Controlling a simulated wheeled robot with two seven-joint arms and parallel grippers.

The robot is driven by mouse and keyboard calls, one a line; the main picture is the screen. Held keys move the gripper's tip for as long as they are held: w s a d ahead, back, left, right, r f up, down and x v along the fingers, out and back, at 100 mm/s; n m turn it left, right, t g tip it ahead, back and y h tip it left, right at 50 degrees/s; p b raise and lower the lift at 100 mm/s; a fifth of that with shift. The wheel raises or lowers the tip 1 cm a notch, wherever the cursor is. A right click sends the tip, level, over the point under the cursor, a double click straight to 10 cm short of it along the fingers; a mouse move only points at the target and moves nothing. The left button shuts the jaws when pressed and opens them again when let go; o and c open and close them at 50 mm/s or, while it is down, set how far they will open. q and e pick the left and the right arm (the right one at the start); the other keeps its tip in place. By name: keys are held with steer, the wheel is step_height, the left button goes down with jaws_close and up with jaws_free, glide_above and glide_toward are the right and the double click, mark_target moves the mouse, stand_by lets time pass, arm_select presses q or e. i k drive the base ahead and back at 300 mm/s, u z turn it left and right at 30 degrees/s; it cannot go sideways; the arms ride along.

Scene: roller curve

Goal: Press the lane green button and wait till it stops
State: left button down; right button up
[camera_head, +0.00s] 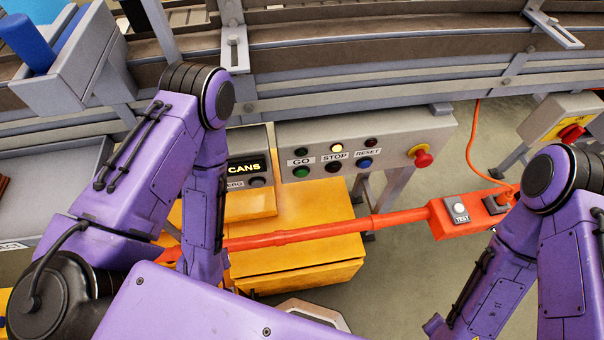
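The green button (302,172) sits under the GO label on a grey control panel (400,140). A dark button (333,167) sits under STOP and a blue button (365,163) under RESET. Of the small lamps above the labels, the one over STOP (337,148) glows pale yellow; those over GO (301,151) and RESET (371,142) look dark. My purple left arm stands left of the panel, with its lower end pointing down. My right arm is at the lower right. Neither gripper shows, and nothing of mine touches the green button.
A CANS display (244,167) adjoins the panel's left side. A red mushroom button (423,158) is at its right end. An orange bar with a TEST box (460,212) crosses in front, above a yellow cabinet (310,265). The conveyor (370,58) runs behind.

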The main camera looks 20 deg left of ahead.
mark_target(301, 172)
steer(key=k, duration=1)
steer(key=z, duration=1.1)
steer(key=i, duration=0.9)
steer(key=u, duration=1.45)
